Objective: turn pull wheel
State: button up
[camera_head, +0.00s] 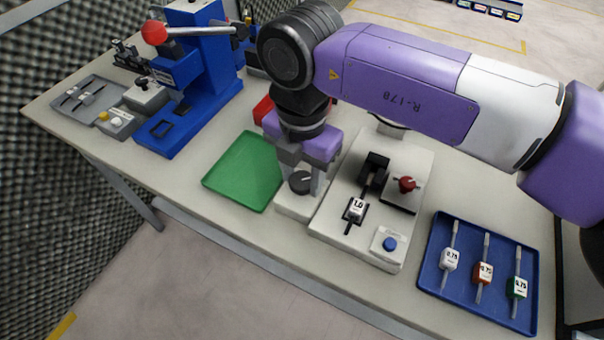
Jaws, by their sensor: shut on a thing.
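The pull wheel looks to be the dark round knob (300,184) on a small light-grey block (291,207) at the left end of the white tester-like device (331,228). My gripper (302,180) points down over it, a finger on either side, shut on the knob. The fingers and the purple gripper body hide part of the knob and the block behind it.
A green tray (240,170) lies just left. A blue tray (470,305) with several labelled tools is at the right. The device carries a red knob (406,184) and a blue button (389,243). A blue press (206,70) stands back left.

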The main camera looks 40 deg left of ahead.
aim_at(302, 179)
jog(key=m, duration=0.4)
jog(key=shift+b, duration=0.35)
jog(key=shift+m+b, duration=0.3)
jog(key=shift+m, duration=1.3)
jog(key=shift+r, duration=0.1)
jog(key=o, duration=1.4)
jog(key=shift+c, duration=0.2)
notch_tip(302, 179, up, 8)
jog(key=shift+f, duration=0.15)
